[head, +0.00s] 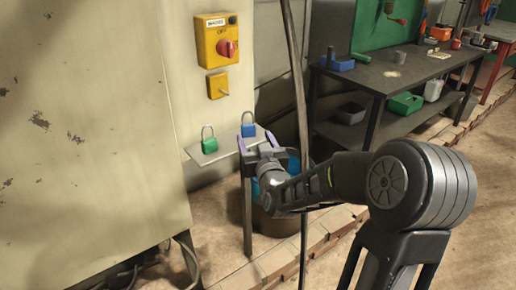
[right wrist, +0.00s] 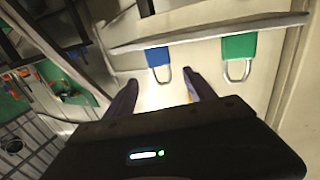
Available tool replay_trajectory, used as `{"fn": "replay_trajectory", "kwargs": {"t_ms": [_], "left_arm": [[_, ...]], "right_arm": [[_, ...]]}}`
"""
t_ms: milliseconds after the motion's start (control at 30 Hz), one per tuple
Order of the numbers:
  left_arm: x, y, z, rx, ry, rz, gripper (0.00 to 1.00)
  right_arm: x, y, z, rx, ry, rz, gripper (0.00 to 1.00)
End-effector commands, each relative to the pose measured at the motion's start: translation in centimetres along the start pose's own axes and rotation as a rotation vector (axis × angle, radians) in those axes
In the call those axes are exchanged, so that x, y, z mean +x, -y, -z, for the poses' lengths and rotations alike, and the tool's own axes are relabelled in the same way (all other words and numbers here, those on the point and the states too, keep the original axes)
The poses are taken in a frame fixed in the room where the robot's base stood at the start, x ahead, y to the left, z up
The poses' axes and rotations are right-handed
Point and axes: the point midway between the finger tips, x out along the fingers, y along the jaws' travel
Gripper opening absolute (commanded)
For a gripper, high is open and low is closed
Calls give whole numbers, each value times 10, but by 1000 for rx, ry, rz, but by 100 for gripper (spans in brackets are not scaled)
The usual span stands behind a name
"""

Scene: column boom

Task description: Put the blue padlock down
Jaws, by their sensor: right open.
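The blue padlock (head: 248,130) stands upright, shackle up, on a small grey shelf (head: 228,148) beside the pale cabinet. A green padlock (head: 209,146) stands to its left on the same shelf. My right gripper (head: 256,139) is open in front of the blue padlock, at the shelf's right part. In the right wrist view, which is upside down, the blue padlock (right wrist: 158,58) shows ahead of the gap between my open, empty fingers (right wrist: 160,83). The green padlock (right wrist: 239,47) is off to the right there. My left gripper is not in view.
A yellow switch box (head: 217,40) with a red knob is on the wall above the shelf. A thin dark upright pole (head: 297,75) stands just right of the shelf. A blue bucket-like container is partly hidden below. A dark workbench (head: 375,78) stands behind right.

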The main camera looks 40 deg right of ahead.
Motion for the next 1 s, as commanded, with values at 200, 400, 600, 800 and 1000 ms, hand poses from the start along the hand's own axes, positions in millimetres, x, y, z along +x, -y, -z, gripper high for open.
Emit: {"fn": "replay_trajectory", "kwargs": {"t_ms": [200,400,600,800,1000], "left_arm": [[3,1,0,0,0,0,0],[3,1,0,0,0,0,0],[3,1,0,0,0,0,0],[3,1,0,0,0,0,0],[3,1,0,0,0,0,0]], "right_arm": [[-30,0,0,0,0,0,63],[-34,0,0,-1,0,0,63],[-34,0,0,-1,0,0,63],[-34,0,0,-1,1,0,63],[-34,0,0,-1,0,0,63]]}}
